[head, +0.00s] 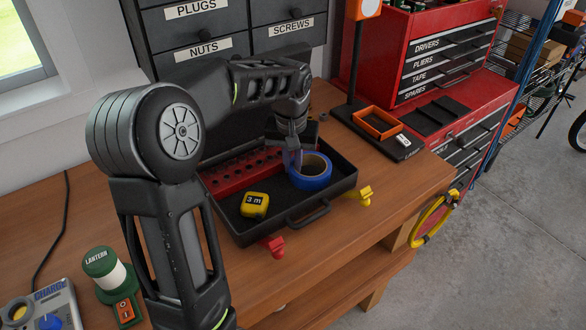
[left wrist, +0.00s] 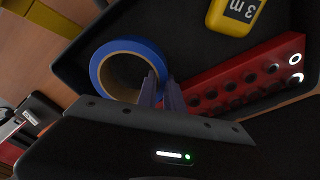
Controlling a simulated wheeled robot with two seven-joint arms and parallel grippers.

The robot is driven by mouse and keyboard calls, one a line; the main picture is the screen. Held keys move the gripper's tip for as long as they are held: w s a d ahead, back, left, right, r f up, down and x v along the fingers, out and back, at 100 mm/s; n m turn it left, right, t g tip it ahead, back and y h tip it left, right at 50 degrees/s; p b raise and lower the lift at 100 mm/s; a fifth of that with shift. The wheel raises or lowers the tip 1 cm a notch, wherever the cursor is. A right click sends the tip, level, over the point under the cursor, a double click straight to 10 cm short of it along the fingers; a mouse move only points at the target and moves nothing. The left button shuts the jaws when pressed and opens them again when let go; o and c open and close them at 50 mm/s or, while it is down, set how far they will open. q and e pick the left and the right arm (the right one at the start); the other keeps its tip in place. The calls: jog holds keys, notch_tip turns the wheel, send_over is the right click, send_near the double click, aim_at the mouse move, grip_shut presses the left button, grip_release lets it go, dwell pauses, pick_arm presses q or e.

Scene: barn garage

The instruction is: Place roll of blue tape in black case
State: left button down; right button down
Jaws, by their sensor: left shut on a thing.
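The roll of blue tape (head: 310,172) is inside the open black case (head: 321,199), at its right end. It also shows in the left wrist view (left wrist: 98,68). My left gripper (head: 293,158) reaches down into the case and is shut on the wall of the tape roll. In the left wrist view its fingers (left wrist: 165,95) are at the roll's edge, one by the hole. I cannot tell whether the roll rests fully on the case floor. My right gripper is not in view.
A yellow tape measure (head: 254,204) and a red holed rack (head: 243,173) share the case. An orange tray (head: 377,124) stands behind right. A lantern (head: 104,271) and a charger (head: 40,305) are at front left. Labelled drawers (head: 205,25) rise behind.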

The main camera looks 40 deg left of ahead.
pick_arm(q)
jog(key=shift+f, duration=1.05)
jog(key=shift+f, duration=0.15)
jog(key=c, duration=1.5)
grip_release()
jog(key=r, duration=0.4)
jog(key=s+r, duration=0.1)
jog(key=r, duration=0.7)
jog(key=shift+s+d+r+b, duration=0.15)
jog(key=shift+d+b, duration=0.15)
jog(key=shift+d, duration=0.05)
